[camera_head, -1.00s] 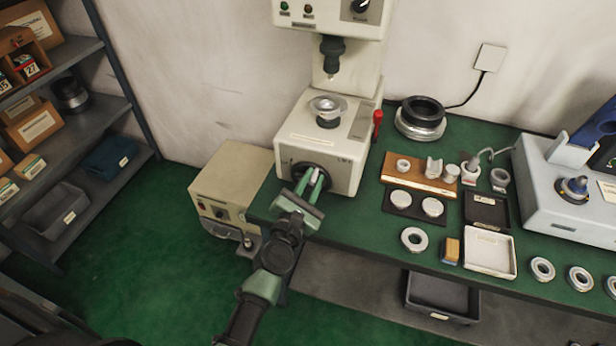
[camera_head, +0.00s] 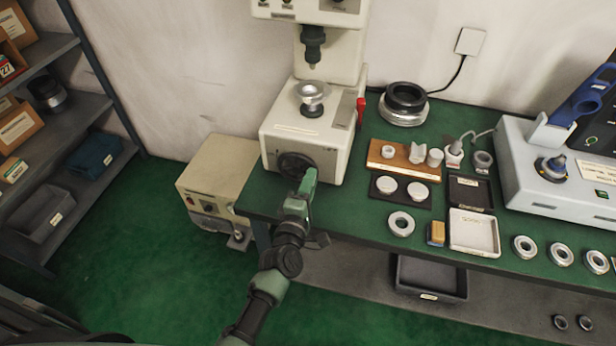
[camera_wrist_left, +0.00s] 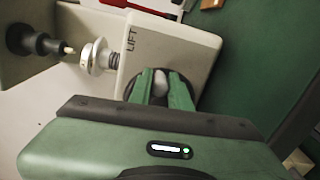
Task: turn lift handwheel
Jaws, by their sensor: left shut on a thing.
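The black lift handwheel (camera_head: 296,166) is on the front face of the cream tester (camera_head: 331,140), low down. In the left wrist view the tester's face (camera_wrist_left: 190,45) carries the word LIFT, and the dark wheel (camera_wrist_left: 128,91) shows partly behind the fingers. My left gripper (camera_head: 309,178) is at the right side of the wheel. In the left wrist view its green fingers (camera_wrist_left: 162,88) are shut on a pale knob (camera_wrist_left: 163,83) of the wheel. Part of the wheel is hidden behind the gripper. My right gripper is not in view.
A round metal anvil (camera_head: 312,92) stands on top of the tester, under the dark indenter head (camera_head: 313,45). A red lever (camera_head: 361,108) is on its right side. A beige box (camera_head: 213,185) stands at left. Rings and trays cover the green bench (camera_head: 345,215) at right.

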